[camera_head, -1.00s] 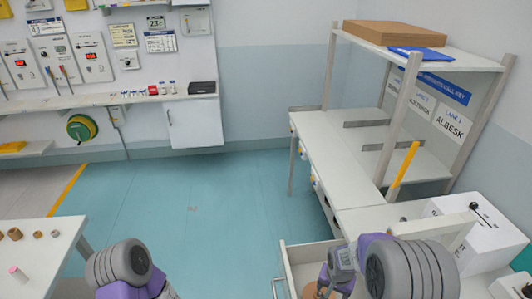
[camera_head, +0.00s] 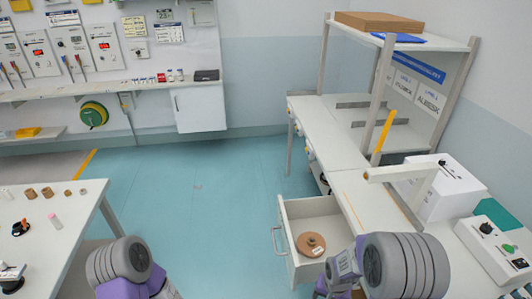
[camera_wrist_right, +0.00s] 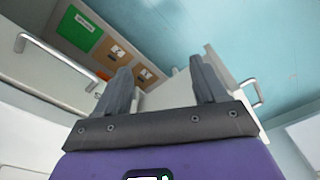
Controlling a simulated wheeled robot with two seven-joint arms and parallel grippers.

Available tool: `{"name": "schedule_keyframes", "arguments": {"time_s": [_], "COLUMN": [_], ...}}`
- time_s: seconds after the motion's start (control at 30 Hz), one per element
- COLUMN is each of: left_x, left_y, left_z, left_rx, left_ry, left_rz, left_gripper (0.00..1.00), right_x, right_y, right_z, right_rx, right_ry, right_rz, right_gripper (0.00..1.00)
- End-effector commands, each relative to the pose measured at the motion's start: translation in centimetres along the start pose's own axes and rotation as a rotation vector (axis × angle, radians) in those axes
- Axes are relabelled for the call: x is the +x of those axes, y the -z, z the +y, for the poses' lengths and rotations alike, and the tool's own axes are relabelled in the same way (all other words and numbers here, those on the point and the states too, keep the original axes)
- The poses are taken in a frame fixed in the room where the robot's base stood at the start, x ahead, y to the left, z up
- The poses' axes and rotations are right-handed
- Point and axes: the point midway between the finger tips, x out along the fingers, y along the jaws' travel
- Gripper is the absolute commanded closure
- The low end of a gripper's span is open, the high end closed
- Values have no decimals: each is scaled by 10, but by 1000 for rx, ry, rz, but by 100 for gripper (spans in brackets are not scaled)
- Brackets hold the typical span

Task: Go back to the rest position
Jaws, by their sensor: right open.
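My right arm comes in at the bottom right of the head view, and its gripper is mostly hidden there or cut off by the bottom edge. In the right wrist view my right gripper (camera_wrist_right: 162,78) shows two fingers well apart with nothing between them. My left arm (camera_head: 125,265) shows at the bottom left of the head view, folded, with its gripper out of the picture.
An open drawer (camera_head: 283,215) sticks out of the right-hand bench, with a brown round disc (camera_head: 311,244) inside. A left table (camera_head: 85,215) holds small parts. A white box (camera_head: 450,190) stands on the bench. The middle floor (camera_head: 225,200) is clear.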

Motion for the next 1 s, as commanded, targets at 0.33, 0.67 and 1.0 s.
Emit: {"name": "schedule_keyframes", "arguments": {"time_s": [0.33, 0.67, 1.0], "left_x": [39, 71, 70], "left_y": [2, 4, 4], "left_z": [-14, -26, -26], "left_rx": [0, 0, 0], "left_ry": [0, 0, 0], "left_rz": [1, 2, 2], "left_gripper": [57, 57, 57], "right_x": [118, 180, 180], "right_y": [-87, -174, -178], "right_z": [-2, -24, -28], "right_rx": [-103, -148, -152], "right_ry": [128, 317, 333], "right_rz": [-113, -157, -152], "right_gripper": [29, 29, 29]}}
